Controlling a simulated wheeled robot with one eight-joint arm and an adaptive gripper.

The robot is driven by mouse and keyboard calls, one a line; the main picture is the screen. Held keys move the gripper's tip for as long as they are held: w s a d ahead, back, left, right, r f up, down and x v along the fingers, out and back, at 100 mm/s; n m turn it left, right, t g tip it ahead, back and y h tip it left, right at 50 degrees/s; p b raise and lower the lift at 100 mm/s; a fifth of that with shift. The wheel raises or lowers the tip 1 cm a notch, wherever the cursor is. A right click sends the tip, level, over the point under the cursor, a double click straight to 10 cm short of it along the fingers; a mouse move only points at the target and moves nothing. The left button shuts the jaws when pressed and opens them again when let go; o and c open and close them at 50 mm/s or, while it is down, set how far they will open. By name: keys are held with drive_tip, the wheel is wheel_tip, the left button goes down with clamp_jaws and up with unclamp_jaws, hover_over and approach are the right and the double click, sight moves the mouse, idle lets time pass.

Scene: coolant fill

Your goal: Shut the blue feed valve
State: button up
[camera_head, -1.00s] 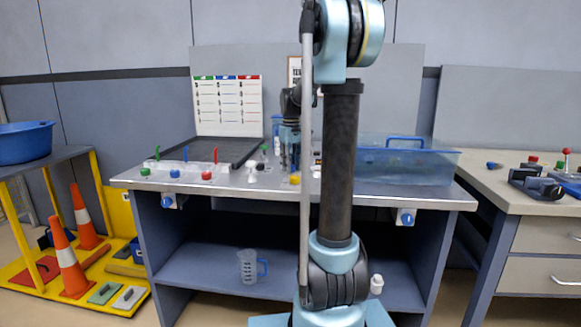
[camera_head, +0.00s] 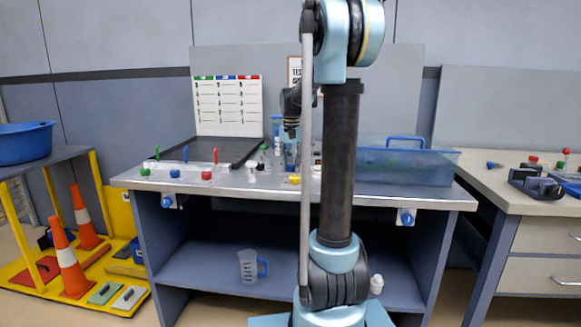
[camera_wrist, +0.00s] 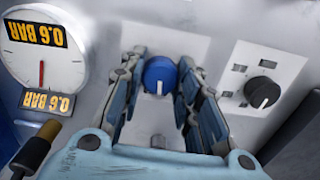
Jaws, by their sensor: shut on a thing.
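In the wrist view, a round blue knob (camera_wrist: 160,74) with a white pointer line sits on a pale plate, its line pointing down the picture. My gripper (camera_wrist: 160,82) is shut on it, one finger at each side. In the head view my gripper (camera_head: 290,128) is small, above the back of the bench, left of my arm column; the knob it holds cannot be made out there. A blue upright handle (camera_head: 186,154) stands on the bench between a green and a red one. I cannot tell from the frames which blue part is the feed valve.
In the wrist view, a black knob (camera_wrist: 262,92) is close right and a gauge (camera_wrist: 42,52) labelled 0.6 BAR is at left. A clear blue tub (camera_head: 405,168) stands on the bench's right. Small bottles (camera_head: 263,156) stand below my gripper.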

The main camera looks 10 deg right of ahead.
sight(291, 165)
drive_tip(key=shift+w+m, duration=0.1)
drive_tip(key=shift+m, duration=0.5)
drive_tip(key=o, duration=1.1)
drive_tip(key=shift+r, duration=0.1)
wheel_tip(291, 165, up, 12)
drive_tip(key=shift+f, duration=0.15)
